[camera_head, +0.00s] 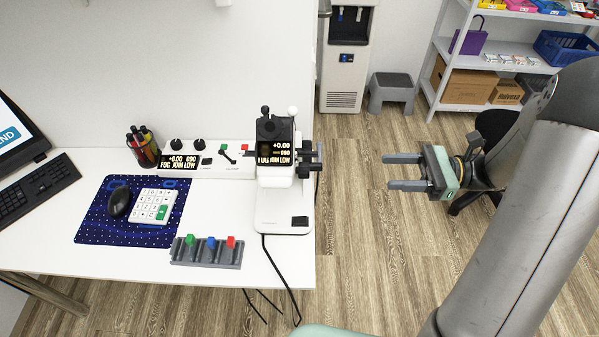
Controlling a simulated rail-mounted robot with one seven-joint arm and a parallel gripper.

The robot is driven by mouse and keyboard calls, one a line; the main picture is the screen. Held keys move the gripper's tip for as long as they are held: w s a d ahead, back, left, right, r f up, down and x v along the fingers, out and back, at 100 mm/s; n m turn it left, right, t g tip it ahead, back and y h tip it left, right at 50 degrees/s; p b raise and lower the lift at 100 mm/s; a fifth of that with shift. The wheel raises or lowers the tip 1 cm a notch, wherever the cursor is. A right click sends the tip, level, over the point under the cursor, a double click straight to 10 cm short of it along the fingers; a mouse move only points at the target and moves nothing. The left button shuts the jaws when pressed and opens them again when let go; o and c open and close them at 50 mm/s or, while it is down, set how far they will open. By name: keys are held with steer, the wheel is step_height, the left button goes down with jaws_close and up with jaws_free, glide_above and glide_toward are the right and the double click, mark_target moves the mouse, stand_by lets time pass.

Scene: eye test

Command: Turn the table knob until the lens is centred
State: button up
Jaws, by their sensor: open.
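A white eye instrument (284,215) stands at the right end of the white table, with a black head and a lit display (275,153) whose text looks upside down. Black knobs (305,145) and grey parts sit on its right side; I cannot tell which one is the table knob. The lens is not clearly visible. My gripper (390,171) is open and empty, to the right of the instrument and beyond the table edge. Its two fingers point left towards the instrument, with a clear gap between them.
A white control box (232,171) with dials, a lever and a display is left of the instrument. A grey rack (206,262) with coloured pieces stands in front. A pen cup (143,150), mouse mat (91,222) and keyboard (30,190) lie further left. A cable hangs off the front edge.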

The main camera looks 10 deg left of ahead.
mark_target(303, 168)
steer(key=p+x, duration=0.2)
steer(key=x, duration=1.5)
steer(key=shift+p, duration=0.3)
steer(key=shift+w+a, duration=0.1)
